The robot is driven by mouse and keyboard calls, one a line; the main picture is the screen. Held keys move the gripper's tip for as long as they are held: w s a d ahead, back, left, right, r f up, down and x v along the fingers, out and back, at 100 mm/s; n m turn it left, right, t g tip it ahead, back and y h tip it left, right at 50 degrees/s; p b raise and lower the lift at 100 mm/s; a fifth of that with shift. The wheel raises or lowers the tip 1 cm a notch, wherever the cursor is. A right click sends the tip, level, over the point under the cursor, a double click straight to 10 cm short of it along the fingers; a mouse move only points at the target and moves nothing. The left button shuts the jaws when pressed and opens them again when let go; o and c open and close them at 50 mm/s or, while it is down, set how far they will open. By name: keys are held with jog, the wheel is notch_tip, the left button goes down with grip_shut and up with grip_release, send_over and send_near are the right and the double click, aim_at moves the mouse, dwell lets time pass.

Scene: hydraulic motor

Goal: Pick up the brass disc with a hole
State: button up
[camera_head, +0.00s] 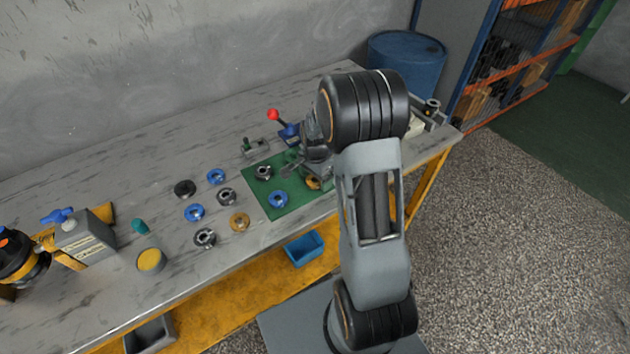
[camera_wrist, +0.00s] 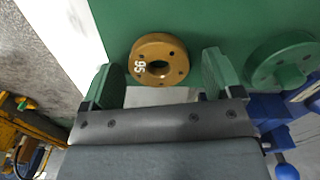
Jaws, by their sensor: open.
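A brass disc with a central hole, small bolt holes and a white "95" lies flat on the green mat in the wrist view (camera_wrist: 148,48). It also shows partly in the head view (camera_head: 313,184), beside my gripper and arm. My gripper (camera_wrist: 161,78) is open, with its two green-tinted fingers on either side of the disc's near part and visible gaps to both sides. The disc is not gripped. I cannot tell the fingertips' height above the mat. A second brass disc (camera_head: 239,221) lies on the bare table, left of the mat.
The green mat (camera_head: 296,206) also bears a blue ring (camera_head: 278,199) and a dark metal ring (camera_head: 263,172). A green flanged part (camera_wrist: 284,62) is close to the right finger. Several rings lie left on the grey table (camera_head: 120,198). A red-knobbed lever (camera_head: 273,115) stands behind.

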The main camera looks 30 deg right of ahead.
jog(key=c, duration=1.1)
jog(key=shift+c, duration=0.2)
jog(key=shift+r, duration=0.6)
notch_tip(320, 180, up, 3)
jog(key=shift+s+d+f, duration=0.1)
jog(key=shift+s+f, duration=0.05)
jog(key=shift+f, duration=0.05)
jog(key=s+d+r+b, duration=0.1)
jog(key=s+d+r, duration=0.4)
jog(key=s+r, duration=0.4)
jog(key=s, duration=0.3)
jog(key=shift+s+d, duration=0.2)
jog(key=shift+s, duration=0.1)
jog(key=shift+r, duration=0.3)
